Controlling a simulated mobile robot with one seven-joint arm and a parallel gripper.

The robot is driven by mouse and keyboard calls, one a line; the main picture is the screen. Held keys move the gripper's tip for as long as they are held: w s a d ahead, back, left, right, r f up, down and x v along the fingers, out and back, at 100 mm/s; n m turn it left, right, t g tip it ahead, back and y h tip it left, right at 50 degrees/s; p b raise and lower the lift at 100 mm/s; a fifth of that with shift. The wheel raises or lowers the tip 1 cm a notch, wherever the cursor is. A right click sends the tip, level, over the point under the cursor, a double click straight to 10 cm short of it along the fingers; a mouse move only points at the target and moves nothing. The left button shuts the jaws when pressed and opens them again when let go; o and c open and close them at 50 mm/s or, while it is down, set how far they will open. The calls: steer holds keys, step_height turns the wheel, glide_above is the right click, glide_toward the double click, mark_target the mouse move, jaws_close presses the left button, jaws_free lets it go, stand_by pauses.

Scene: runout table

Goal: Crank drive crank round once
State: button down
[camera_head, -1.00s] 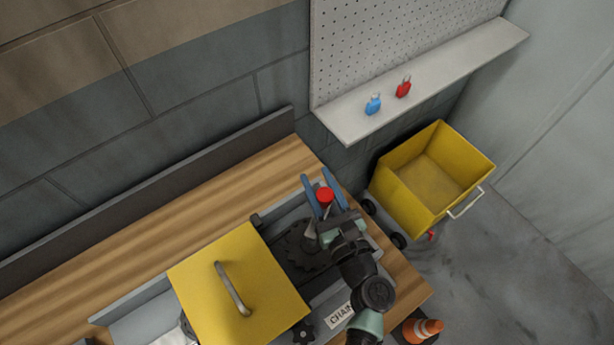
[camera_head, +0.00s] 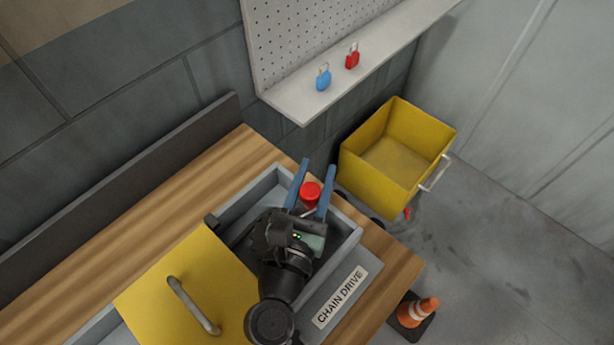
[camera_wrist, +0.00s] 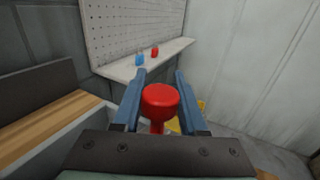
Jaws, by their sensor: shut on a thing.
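The drive crank's red knob (camera_head: 310,192) stands between the two blue fingers of my gripper (camera_head: 313,185), at the right part of the grey tray labelled "CHAIN DRIVE" (camera_head: 340,297). In the wrist view the red knob (camera_wrist: 160,101) sits between the fingers of my gripper (camera_wrist: 159,95), which are shut on it. A short piece of its red stem shows below the knob. My wrist and arm cover most of the crank arm and the sprocket.
A yellow cover (camera_head: 185,290) with a grey handle lies left of my arm. The wooden bench (camera_head: 190,190) is clear behind it. A yellow cart (camera_head: 395,160) and a traffic cone (camera_head: 418,312) stand on the floor at right. Blue (camera_head: 323,78) and red (camera_head: 352,57) padlocks sit on a shelf.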

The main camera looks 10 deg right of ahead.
steer(key=shift+s+d+m+g+h+b, duration=0.2)
steer(key=shift+s+m+g+h+b, duration=0.3)
steer(key=shift+h, duration=0.3)
steer(key=shift+c, duration=2.2)
jaws_free()
steer(key=shift+w, duration=0.1)
